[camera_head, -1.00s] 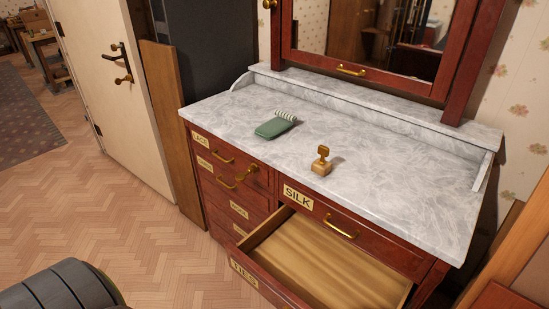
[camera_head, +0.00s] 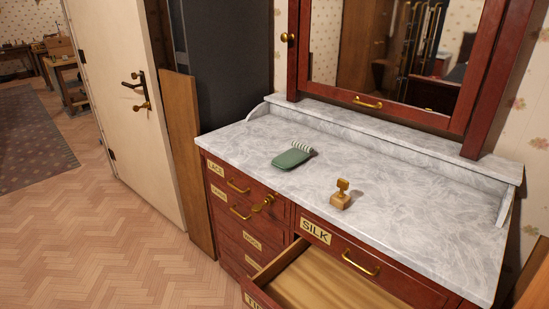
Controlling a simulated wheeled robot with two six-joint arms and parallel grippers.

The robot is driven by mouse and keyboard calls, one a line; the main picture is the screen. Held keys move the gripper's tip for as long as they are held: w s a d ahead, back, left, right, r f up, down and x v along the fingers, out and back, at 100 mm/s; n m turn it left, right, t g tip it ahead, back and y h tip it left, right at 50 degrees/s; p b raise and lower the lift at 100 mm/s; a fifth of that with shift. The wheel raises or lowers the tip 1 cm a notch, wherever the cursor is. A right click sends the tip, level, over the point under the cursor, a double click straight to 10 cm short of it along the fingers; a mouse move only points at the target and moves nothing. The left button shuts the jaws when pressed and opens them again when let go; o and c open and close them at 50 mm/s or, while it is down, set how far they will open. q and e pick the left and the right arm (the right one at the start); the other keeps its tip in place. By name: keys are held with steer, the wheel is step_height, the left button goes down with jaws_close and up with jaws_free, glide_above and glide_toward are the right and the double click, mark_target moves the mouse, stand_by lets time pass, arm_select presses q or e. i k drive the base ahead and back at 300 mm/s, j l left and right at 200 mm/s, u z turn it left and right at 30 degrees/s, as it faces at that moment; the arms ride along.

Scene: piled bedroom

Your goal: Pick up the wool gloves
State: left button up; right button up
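No wool gloves are recognisable in view. A red-brown dresser with a grey marble top (camera_head: 400,190) stands in front of me. One drawer (camera_head: 310,283), below the one labelled SILK (camera_head: 316,231), is pulled out, and the visible part of its wooden inside is bare. A small key-like brass piece (camera_head: 263,203) sits at a left drawer. Its other labelled drawers on the left look shut. Neither of my grippers is in view.
A green item with a white ribbed edge (camera_head: 291,158) and a wooden stamp (camera_head: 341,195) lie on the marble. A mirror (camera_head: 385,50) rises behind. A cream door (camera_head: 120,100) stands left; the herringbone floor (camera_head: 110,245) is clear.

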mark_target(289, 160)
steer(key=z, duration=0.7)
steer(key=i+j+z, duration=0.15)
steer(key=j+z, duration=0.2)
steer(key=i+j+z, duration=0.1)
steer(key=j+z, duration=0.25)
steer(key=i+j+z, duration=0.1)
steer(key=j+z, duration=0.3)
